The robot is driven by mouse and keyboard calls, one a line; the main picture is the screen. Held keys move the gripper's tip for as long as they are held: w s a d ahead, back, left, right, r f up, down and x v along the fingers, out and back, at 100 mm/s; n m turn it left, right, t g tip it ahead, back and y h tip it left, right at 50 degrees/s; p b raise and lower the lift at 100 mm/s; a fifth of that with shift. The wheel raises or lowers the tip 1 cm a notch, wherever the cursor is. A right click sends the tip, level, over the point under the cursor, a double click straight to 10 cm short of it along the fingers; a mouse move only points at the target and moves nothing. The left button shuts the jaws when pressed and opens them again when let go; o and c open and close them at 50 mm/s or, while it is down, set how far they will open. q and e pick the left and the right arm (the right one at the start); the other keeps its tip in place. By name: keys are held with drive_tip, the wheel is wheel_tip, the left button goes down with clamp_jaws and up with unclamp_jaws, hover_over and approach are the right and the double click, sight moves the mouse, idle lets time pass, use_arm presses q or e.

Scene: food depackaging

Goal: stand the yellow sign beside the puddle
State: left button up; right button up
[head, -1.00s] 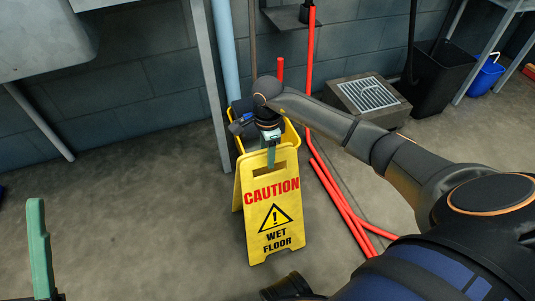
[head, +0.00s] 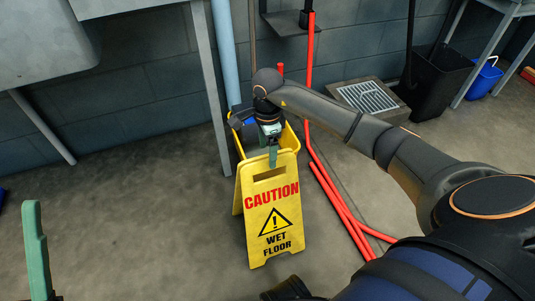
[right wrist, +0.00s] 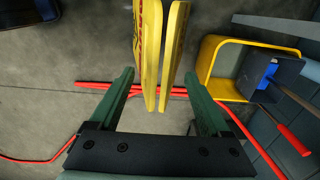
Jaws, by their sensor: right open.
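The yellow caution sign (head: 258,222) stands upright as an A-frame on the floor in the middle of the head view. My right gripper (head: 272,156) points down at the sign's top edge. In the right wrist view, the sign's two yellow panels (right wrist: 150,50) rise between the spread green fingers, with a gap on each side. The right gripper (right wrist: 159,80) is open there and not clamped on the sign. One green finger of my left gripper (head: 35,250) shows at the lower left, so its opening cannot be judged. I cannot make out a puddle.
A yellow bucket (head: 292,137) stands close behind the sign. Red pipes (head: 340,205) run along the floor to its right. A floor grate (head: 368,97), a black bin (head: 438,80) and a blue bucket (head: 484,78) are farther back. The floor left of the sign is clear.

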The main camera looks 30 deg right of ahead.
wheel_tip(320, 180, up, 8)
drive_tip(key=p, duration=0.2)
drive_tip(key=s+a+g+y, duration=0.1)
drive_tip(key=s+a+y, duration=0.4)
drive_tip(key=a, duration=0.6)
drive_tip(key=s+a+g+y, duration=0.1)
drive_tip(key=s+a+y, duration=0.4)
drive_tip(key=a, duration=0.6)
drive_tip(key=s+a+r+m+g+y, duration=0.2)
drive_tip(key=s+a+r+m+y, duration=0.2)
drive_tip(key=s+a+r+y, duration=0.5)
wheel_tip(320, 180, up, 11)
drive_tip(key=s+d+m+t+y, duration=0.1)
drive_tip(key=d+m+t+y, duration=0.1)
drive_tip(key=m+t+y, duration=0.35)
drive_tip(key=w+d+r+m+t+h, duration=0.1)
drive_tip(key=d+r+m+t+h, duration=0.2)
drive_tip(key=d+m+t, duration=0.3)
drive_tip(key=w+d+r+m+t+h, duration=0.1)
drive_tip(key=d+r+m+t+h, duration=0.3)
drive_tip(key=m+t, duration=1)
drive_tip(key=d+m+h, duration=0.1)
drive_tip(key=m+h, duration=0.1)
drive_tip(key=m, duration=0.7)
drive_tip(key=shift+w+d+r+m+t, duration=0.15)
drive_tip(key=shift+w+d+m+t, duration=0.15)
drive_tip(key=shift+d+m+t, duration=0.1)
